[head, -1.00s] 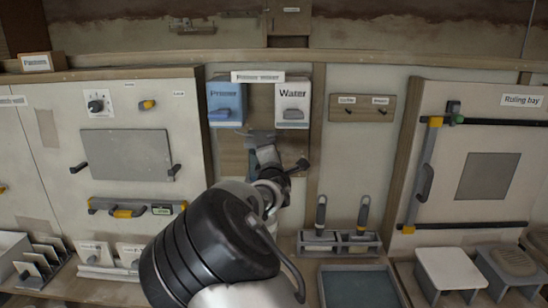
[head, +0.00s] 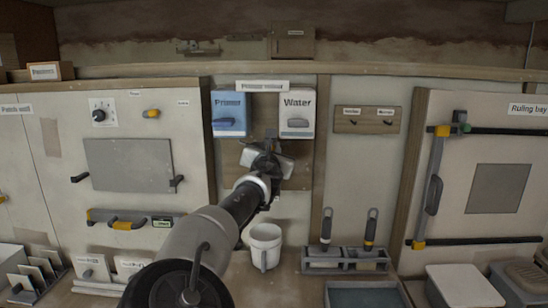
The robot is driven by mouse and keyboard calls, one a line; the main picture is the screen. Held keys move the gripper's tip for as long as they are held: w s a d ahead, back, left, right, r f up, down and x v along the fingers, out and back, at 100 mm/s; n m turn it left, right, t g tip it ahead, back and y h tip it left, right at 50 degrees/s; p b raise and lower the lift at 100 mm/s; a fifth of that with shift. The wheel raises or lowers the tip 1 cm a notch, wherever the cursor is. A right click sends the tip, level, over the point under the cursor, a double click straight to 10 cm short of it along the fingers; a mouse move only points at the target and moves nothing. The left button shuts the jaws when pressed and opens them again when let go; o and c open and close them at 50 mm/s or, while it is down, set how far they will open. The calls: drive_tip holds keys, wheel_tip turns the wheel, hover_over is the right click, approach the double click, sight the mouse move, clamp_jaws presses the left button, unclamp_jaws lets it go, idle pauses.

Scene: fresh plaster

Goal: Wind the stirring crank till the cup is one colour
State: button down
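A white cup (head: 266,240) stands on the counter below the Primer and Water boxes, its handle towards me. Its contents cannot be made out. My gripper (head: 268,150) is raised in front of the wooden backboard (head: 297,172), just below the two boxes and above the cup. The stirring crank is not clearly seen; my gripper and wrist cover that part of the board. Whether the fingers are open or shut on something is too small and dark to tell.
A blue Primer box (head: 228,113) and a white Water box (head: 296,114) hang above my gripper, each with a lever. Two tools stand in a rack (head: 345,260) to the right. A grey tray (head: 363,296) lies in front of it. A panel (head: 130,165) is at left.

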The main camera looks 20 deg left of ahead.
drive_tip(key=s+a+f+n+b, duration=0.1)
drive_tip(key=a+n+b, duration=0.4)
drive_tip(key=n, duration=1.1)
drive_tip(key=shift+s+a+f, duration=0.15)
drive_tip(key=shift+s+a, duration=0.1)
drive_tip(key=shift+a, duration=0.45)
drive_tip(key=c, duration=1.5)
unclamp_jaws()
drive_tip(key=shift+c, duration=0.2)
drive_tip(key=shift+s, duration=0.1)
